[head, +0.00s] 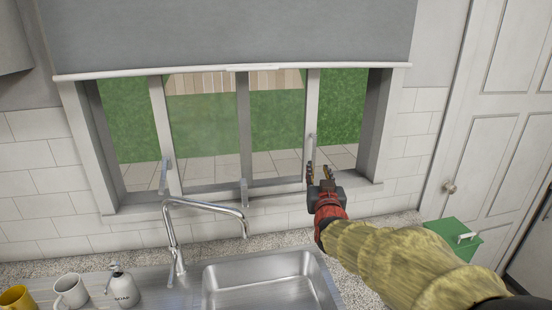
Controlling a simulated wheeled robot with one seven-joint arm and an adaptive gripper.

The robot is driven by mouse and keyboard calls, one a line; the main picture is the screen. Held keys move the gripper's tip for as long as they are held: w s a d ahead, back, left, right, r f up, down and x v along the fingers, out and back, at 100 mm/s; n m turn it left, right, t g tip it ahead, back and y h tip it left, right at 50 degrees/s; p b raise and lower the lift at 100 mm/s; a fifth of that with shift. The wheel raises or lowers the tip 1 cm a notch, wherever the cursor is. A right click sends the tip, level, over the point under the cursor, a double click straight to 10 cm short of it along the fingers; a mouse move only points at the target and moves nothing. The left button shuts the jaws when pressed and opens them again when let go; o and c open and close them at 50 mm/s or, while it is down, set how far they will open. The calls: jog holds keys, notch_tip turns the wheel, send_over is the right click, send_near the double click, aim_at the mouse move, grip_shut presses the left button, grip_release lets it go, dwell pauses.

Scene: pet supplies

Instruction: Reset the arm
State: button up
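My arm (400,256), in a yellowish sleeve with a red wrist section, reaches from the lower right up toward the window. My gripper (319,171) is near the right part of the window, just above the sill. Its two dark fingers point up and stand apart, with nothing seen between them. The left finger is close to the light handle (311,147) on the right window frame. I cannot tell whether they touch.
The window (207,120) has upright frames and more handles. Below are a faucet (172,225), a steel sink (262,285), two mugs (70,290) (17,298) and a soap bottle (122,287). A green box (452,238) and a white door (490,130) are at right.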

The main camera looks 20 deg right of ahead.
jog(key=s+a+f+g+y, duration=0.2)
jog(key=s+a+f+g, duration=0.15)
jog(key=f, duration=0.45)
jog(key=s+a+f+g+y, duration=0.25)
jog(key=s+f, duration=0.25)
jog(key=f, duration=0.3)
jog(key=s+a+r+n+g+y, duration=0.1)
jog(key=s+a+r+n+g, duration=0.1)
jog(key=s+a, duration=0.6)
jog(key=s+a+r+n+g+y, duration=0.1)
jog(key=s+a, duration=0.7)
jog(key=s, duration=0.8)
jog(key=shift+a+r+n+g+y, duration=0.3)
jog(key=shift+r+n+g+y, duration=0.15)
jog(key=shift+n+g, duration=0.45)
jog(key=shift+s, duration=0.1)
